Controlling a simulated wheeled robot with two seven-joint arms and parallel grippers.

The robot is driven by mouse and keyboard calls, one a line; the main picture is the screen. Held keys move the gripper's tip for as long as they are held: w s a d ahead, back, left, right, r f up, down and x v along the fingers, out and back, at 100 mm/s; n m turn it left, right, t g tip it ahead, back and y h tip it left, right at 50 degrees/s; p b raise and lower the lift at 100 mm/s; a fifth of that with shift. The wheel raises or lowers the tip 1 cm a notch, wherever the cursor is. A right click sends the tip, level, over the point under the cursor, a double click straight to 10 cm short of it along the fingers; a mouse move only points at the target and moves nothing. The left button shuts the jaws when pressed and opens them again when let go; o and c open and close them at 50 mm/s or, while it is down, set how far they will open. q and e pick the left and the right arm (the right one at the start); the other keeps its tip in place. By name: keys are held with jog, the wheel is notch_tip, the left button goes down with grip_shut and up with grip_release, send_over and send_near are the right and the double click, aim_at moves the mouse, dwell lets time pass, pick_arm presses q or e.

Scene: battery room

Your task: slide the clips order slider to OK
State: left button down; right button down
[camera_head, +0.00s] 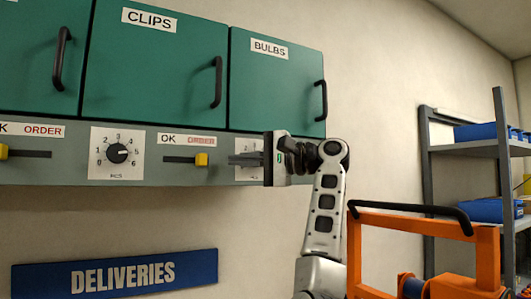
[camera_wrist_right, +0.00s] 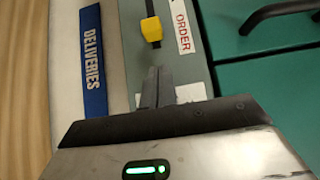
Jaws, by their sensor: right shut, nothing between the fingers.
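The clips order slider has a yellow knob (camera_head: 201,159) on a dark slot (camera_head: 178,160) below the CLIPS door. The knob is at the right end, under the red ORDER word; OK is printed at the left. In the right wrist view the yellow knob (camera_wrist_right: 151,29) is ahead of the fingertips, beside the ORDER label (camera_wrist_right: 182,26). My right gripper (camera_head: 231,159) is shut and empty, just right of the knob with a small gap. Its fingertips (camera_wrist_right: 156,73) point toward the knob. My left gripper is not in view.
A dial (camera_head: 117,153) sits left of the slider; another dial (camera_head: 247,147) is partly hidden behind my right gripper. Another yellow slider knob (camera_head: 3,151) is at the far left. Door handles (camera_head: 217,82) stick out above. A blue DELIVERIES sign (camera_head: 115,275) is below; an orange frame (camera_head: 425,222) stands right.

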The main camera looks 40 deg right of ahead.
aim_at(201, 160)
jog(key=shift+w+a, duration=0.25)
jog(key=shift+a, duration=0.75)
jog(key=shift+w+a, duration=0.25)
jog(key=shift+a, duration=0.7)
jog(key=shift+a, duration=0.2)
jog(key=a, duration=0.2)
jog(key=w+a, duration=0.1)
jog(key=a, duration=0.2)
jog(key=shift+w+a, duration=0.2)
